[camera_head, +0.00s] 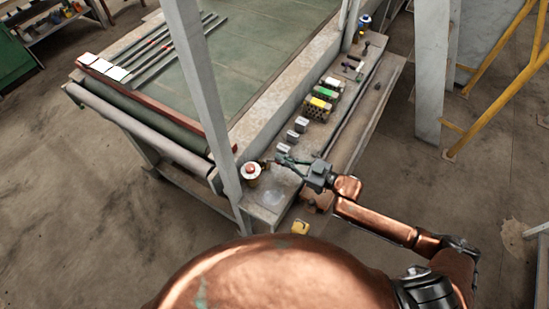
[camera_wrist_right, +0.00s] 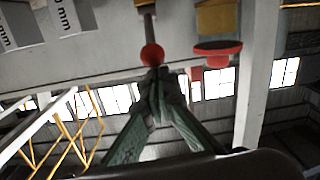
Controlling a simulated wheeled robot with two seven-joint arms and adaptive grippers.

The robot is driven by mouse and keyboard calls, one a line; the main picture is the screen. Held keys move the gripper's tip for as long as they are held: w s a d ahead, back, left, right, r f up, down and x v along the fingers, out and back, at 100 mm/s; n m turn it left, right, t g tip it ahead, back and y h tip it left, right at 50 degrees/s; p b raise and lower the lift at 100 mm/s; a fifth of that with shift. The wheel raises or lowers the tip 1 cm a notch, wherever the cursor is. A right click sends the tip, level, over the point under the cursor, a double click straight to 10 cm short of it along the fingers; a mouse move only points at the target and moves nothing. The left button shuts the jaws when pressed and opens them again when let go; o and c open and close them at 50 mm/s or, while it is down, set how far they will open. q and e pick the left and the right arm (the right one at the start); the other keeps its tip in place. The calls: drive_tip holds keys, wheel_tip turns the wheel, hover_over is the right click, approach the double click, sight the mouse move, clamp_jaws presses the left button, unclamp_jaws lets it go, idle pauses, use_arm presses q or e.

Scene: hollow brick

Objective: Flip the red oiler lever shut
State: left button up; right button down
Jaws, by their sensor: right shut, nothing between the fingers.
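The oiler (camera_head: 251,172) is a small pale cylinder with a red top, near the near left end of the bench ledge in the head view. In the right wrist view a short rod ends in a red ball (camera_wrist_right: 152,55), which looks like the lever's knob. Beside it a red disc (camera_wrist_right: 217,47) sits on a brass-coloured body (camera_wrist_right: 217,17). My right gripper (camera_head: 279,161) is just right of the oiler. Its fingertips (camera_wrist_right: 160,76) are shut and empty, close to the red ball; I cannot tell whether they touch it. My left gripper is not in view.
Grey blocks (camera_head: 301,124) and coloured blocks (camera_head: 325,94) stand farther along the ledge. A grey post (camera_head: 203,95) rises just left of the oiler. Long rods (camera_head: 165,50) lie on the green table (camera_head: 255,55). A yellow item (camera_head: 300,228) is near my body.

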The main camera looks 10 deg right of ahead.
drive_tip(key=shift+t+y, duration=0.3)
drive_tip(key=shift+y, duration=0.1)
drive_tip(key=f, duration=0.1)
drive_tip(key=s+d+f+b, duration=0.1)
drive_tip(key=f+b, duration=0.1)
drive_tip(key=shift+s+d+f, duration=0.25)
drive_tip(key=shift+d+f, duration=0.05)
drive_tip(key=shift+d, duration=0.1)
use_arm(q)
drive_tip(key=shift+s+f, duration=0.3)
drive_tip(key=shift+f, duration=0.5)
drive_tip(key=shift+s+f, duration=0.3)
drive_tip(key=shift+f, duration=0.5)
use_arm(e)
drive_tip(key=shift+s+d+f, duration=0.15)
drive_tip(key=shift+s+f, duration=0.05)
drive_tip(key=shift+f, duration=0.5)
drive_tip(key=shift+s+d+f, duration=0.15)
drive_tip(key=shift+s+f, duration=0.05)
drive_tip(key=shift+f, duration=0.45)
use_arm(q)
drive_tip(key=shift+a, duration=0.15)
use_arm(e)
drive_tip(key=shift+s+d, duration=0.3)
drive_tip(key=shift+d, duration=0.15)
drive_tip(key=s+d+r, duration=0.1)
drive_tip(key=s+d, duration=0.2)
drive_tip(key=d, duration=0.1)
drive_tip(key=shift+s+d+r, duration=0.3)
drive_tip(key=shift+d+r, duration=0.05)
